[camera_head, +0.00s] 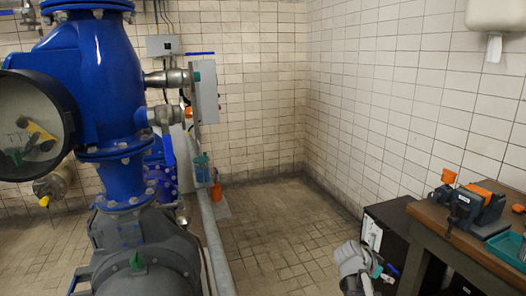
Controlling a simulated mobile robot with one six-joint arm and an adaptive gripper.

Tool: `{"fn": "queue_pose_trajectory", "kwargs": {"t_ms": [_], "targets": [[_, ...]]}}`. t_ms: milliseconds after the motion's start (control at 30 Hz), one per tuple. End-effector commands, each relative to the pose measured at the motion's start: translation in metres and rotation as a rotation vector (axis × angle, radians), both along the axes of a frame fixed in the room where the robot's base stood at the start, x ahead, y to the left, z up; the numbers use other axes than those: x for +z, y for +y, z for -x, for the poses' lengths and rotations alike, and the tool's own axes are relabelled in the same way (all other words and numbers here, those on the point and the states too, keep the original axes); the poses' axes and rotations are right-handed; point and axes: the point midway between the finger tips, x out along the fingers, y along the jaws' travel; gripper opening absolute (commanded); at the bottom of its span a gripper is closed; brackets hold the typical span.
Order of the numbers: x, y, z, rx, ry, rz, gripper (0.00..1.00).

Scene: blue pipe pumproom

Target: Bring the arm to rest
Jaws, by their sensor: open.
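A light grey rounded part of my arm rises at the bottom edge, right of the middle, in the head camera view. It is in front of the black cabinet (386,228) beside the workbench (425,217). No gripper fingers show in this view, so I cannot see where my gripper is relative to the bench. The rest of the arm is outside the picture.
A big blue valve and pipe (107,60) with a grey flanged base (135,250) fills the left. The bench bears a vise (473,207), an orange cup (448,176) and a teal tray (508,247). The tiled floor (275,232) between is clear.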

Motion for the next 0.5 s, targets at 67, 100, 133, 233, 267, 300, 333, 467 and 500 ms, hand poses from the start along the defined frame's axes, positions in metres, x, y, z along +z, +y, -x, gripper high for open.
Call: {"fn": "queue_pose_trajectory", "kwargs": {"t_ms": [67,100,133,233,267,300,333,467,500], "targets": [[-0.010,0.022,0.010,0.070,0.085,-0.057,0.71],[-0.016,0.033,0.013,0.109,0.128,-0.088,0.71],[-0.019,0.041,0.016,0.139,0.161,-0.110,0.71],[-0.031,0.069,0.027,0.251,0.266,-0.187,0.71],[-0.034,0.077,0.031,0.285,0.295,-0.209,0.71],[-0.038,0.088,0.035,0.335,0.333,-0.239,0.71],[-0.041,0.097,0.039,0.374,0.362,-0.262,0.71],[-0.051,0.135,0.055,0.552,0.476,-0.358,0.71],[-0.053,0.146,0.060,0.607,0.506,-0.385,0.71]]}}
